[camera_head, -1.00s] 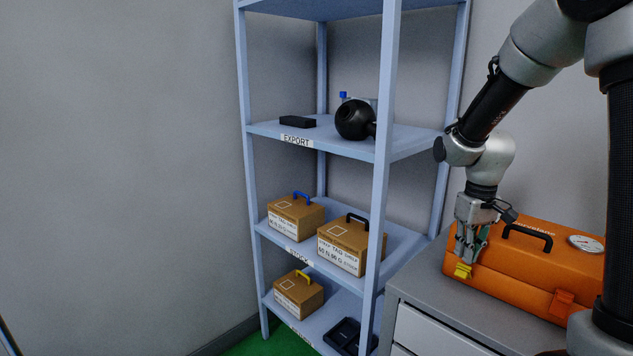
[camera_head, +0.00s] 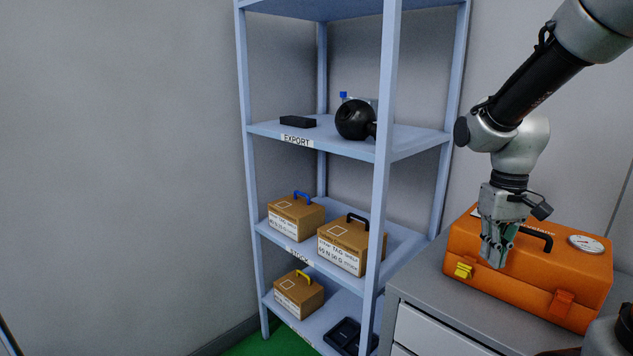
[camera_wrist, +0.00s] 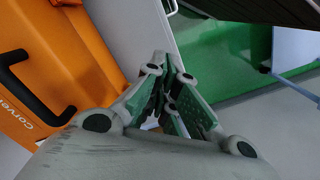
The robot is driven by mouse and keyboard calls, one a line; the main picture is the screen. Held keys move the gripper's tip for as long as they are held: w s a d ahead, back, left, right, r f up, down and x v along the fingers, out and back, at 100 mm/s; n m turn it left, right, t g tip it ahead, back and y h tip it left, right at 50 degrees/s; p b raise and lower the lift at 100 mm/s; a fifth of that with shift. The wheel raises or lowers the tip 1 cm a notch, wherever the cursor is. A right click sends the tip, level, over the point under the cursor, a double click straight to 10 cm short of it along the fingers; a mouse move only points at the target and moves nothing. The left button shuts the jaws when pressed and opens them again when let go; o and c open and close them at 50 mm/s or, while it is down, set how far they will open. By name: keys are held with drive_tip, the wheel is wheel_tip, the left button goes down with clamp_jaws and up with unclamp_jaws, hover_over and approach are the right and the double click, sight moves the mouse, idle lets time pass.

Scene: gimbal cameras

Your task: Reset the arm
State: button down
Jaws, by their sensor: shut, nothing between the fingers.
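My gripper (camera_head: 494,256) hangs from my arm at the right of the head view, pointing down in front of the orange case. Its fingers are shut and empty. In the wrist view the closed fingers (camera_wrist: 165,100) fill the middle, with nothing visible between them. The case also shows at the left of the wrist view (camera_wrist: 85,60). The gripper looks apart from the case, though the exact gap cannot be told.
A blue-grey shelf rack (camera_head: 381,190) stands left of the cabinet (camera_head: 420,285). It holds a black round object (camera_head: 355,120), a black flat box (camera_head: 298,122), several cardboard boxes with handles and a black tray (camera_head: 345,335). Green floor (camera_wrist: 225,50) shows below.

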drive_tip(key=s+d+r+m+t, duration=0.1)
drive_tip(key=s+r+t, duration=0.4)
drive_tip(key=s+r, duration=0.4)
drive_tip(key=s, duration=0.3)
drive_tip(key=shift+s+r, duration=0.15)
drive_tip(key=shift+r, duration=0.15)
drive_tip(key=shift+f, duration=0.1)
